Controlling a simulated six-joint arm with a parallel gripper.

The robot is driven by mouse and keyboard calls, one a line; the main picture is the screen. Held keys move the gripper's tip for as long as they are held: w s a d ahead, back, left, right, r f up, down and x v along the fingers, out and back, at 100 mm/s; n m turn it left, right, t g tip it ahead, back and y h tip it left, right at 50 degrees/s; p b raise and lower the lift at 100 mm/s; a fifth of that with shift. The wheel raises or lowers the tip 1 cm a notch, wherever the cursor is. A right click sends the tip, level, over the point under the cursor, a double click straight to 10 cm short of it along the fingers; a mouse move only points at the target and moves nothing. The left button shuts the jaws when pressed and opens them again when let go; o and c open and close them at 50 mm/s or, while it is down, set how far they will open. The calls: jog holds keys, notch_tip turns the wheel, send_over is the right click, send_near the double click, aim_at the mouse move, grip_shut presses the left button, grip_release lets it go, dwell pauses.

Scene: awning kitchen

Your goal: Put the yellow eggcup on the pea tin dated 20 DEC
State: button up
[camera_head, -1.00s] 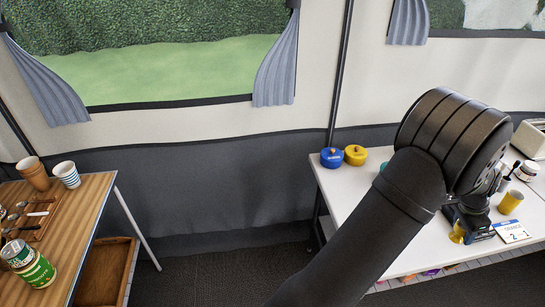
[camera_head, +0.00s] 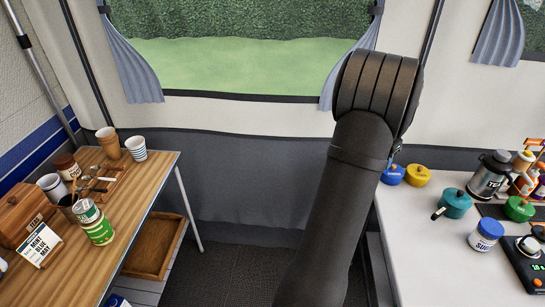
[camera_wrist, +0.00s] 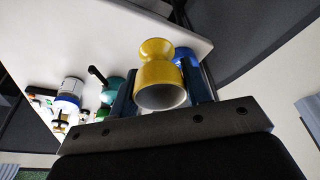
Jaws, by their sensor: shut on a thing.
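The yellow eggcup (camera_wrist: 158,70) is in the wrist view, its hollow opening facing the camera. My gripper (camera_wrist: 161,78) is shut on it, one dark finger on each side. In the head view my arm hides the gripper and the eggcup. Green-labelled tinned food (camera_head: 98,231) stands on the wooden table at the left.
The wooden table (camera_head: 150,187) also holds two cups (camera_head: 135,148), a wooden box (camera_head: 22,215), a sign card (camera_head: 39,244) and jars.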

jog(key=w+a+r+n, duration=0.2)
jog(key=w+a, duration=0.1)
jog(key=a, duration=0.8)
jog(key=w+a+r+n, duration=0.1)
jog(key=w+a+n, duration=0.15)
jog(key=a, duration=0.85)
jog(key=s+a+r+n+t+y, duration=0.1)
jog(key=a+r+n, duration=0.1)
jog(key=a, duration=1.1)
jog(key=s+a+r+n+y, duration=0.1)
jog(key=s+a+n, duration=0.15)
jog(key=a, duration=0.95)
jog(key=s+a+r+n+y, duration=0.15)
jog(key=s+a, duration=0.25)
jog(key=a, duration=0.4)
jog(key=s+a+r+n+h, duration=0.1)
jog(key=s+a+n, duration=0.15)
jog(key=a, duration=0.55)
jog(key=n+y, duration=0.2)
jog(key=n, duration=0.2)
send_over(83, 201)
jog(key=s+d, duration=0.1)
notch_tip(83, 201, down, 4)
jog(key=shift+r, duration=0.25)
jog(key=shift+s+a+f, duration=0.15)
jog(key=shift+a+f, duration=0.05)
jog(key=shift+f, duration=1.95)
jog(key=shift+f, duration=0.1)
